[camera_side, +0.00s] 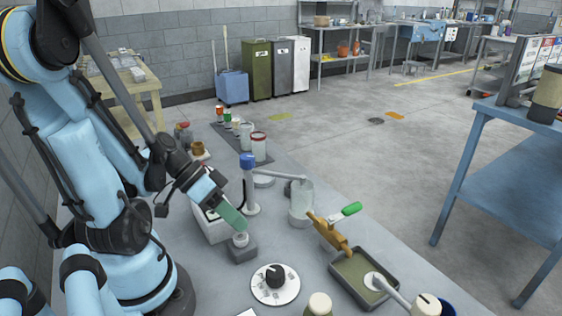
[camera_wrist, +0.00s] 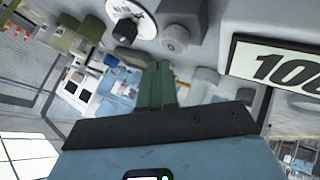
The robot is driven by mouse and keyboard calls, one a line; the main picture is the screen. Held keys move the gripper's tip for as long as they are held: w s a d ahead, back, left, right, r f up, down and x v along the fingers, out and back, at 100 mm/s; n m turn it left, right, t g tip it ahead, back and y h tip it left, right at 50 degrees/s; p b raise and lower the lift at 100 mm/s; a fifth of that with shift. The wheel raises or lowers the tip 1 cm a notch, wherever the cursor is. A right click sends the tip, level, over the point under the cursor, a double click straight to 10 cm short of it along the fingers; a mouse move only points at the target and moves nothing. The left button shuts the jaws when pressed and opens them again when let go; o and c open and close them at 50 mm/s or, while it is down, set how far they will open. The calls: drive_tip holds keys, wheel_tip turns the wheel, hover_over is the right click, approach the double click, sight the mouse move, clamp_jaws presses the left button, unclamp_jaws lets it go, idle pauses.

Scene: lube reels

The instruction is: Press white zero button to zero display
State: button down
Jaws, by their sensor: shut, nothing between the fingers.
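My gripper (camera_side: 243,227) has green fingers that are shut and empty, tilted down to the right. In the side view its tips are just above a small whitish round button (camera_side: 240,240) on a dark grey block (camera_side: 242,254); I cannot tell if they touch. In the wrist view the fingers (camera_wrist: 158,66) point up toward a round pale cap (camera_wrist: 174,38), which seems to be this button, with a gap in the picture between them. A display (camera_wrist: 278,62) with a dark frame shows "10" and a further digit cut off at the edge. A white box (camera_side: 208,227) stands behind the gripper.
A white dial with a black knob (camera_side: 275,282) lies in front of the block. A blue-topped stand (camera_side: 249,185), clear beaker (camera_side: 301,203), brown green-handled tool (camera_side: 332,236) and grey tray (camera_side: 364,278) are to the right. Several jars stand farther back.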

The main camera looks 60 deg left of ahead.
sight(237, 235)
drive_tip(key=shift+r, duration=2.5)
drive_tip(key=shift+w+d+f+g+y, duration=0.15)
drive_tip(key=shift+w+f+g+y, duration=0.25)
drive_tip(key=shift+f+g, duration=0.1)
drive_tip(key=w+d+r+t+y, duration=0.2)
drive_tip(key=w+d+r+y, duration=0.1)
drive_tip(key=w+y, duration=0.3)
drive_tip(key=w+d, duration=0.1)
drive_tip(key=w, duration=0.1)
drive_tip(key=shift+w+r+n, duration=0.15)
drive_tip(key=shift+w+n, duration=0.15)
drive_tip(key=shift+w, duration=0.05)
